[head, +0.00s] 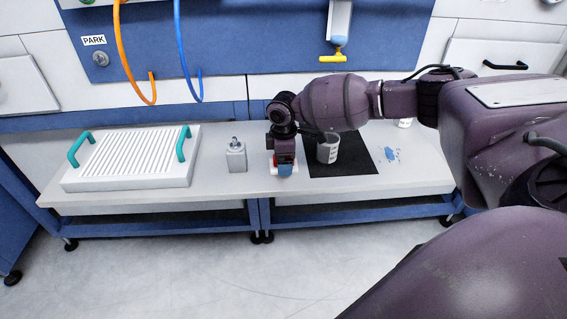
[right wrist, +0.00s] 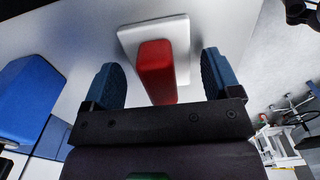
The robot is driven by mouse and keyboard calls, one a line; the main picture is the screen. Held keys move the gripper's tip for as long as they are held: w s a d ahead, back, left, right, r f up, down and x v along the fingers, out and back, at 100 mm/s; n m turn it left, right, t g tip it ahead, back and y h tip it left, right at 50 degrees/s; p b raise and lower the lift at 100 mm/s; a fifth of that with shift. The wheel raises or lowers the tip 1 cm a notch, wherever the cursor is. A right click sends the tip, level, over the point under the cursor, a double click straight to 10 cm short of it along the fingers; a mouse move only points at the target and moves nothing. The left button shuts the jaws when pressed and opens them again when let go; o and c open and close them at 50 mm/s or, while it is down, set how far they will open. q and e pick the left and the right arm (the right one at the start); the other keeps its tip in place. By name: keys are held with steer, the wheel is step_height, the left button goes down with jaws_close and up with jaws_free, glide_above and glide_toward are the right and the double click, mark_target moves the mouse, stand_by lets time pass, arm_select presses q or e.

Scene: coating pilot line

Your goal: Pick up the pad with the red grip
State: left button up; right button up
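The pad with the red grip is a white plate (right wrist: 181,31) with an upright red block grip (right wrist: 156,68), seen in the right wrist view. In the head view, my right gripper mostly covers it on the bench, and only a bit of red (head: 275,160) and white shows. My right gripper (head: 285,169) points down at it. Its blue fingers are open, one on each side of the red grip, with a visible gap on both sides. My left gripper is in neither view.
Further left is a ribbed white board (head: 128,165) with teal handles (head: 79,149). To the right, a cup (head: 327,150) stands on a black mat (head: 350,164), with a blue smear (head: 390,154) on the bench (head: 415,177) beyond.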

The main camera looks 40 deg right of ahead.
steer(key=c, duration=0.8)
steer(key=shift+o, duration=0.2)
steer(key=shift+r, duration=0.6)
arm_select(q)
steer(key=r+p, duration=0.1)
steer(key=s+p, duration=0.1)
steer(key=p, duration=0.1)
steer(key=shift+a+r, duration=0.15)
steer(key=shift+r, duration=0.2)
arm_select(e)
step_height(320, 180, up, 19)
steer(key=shift+f, duration=0.1)
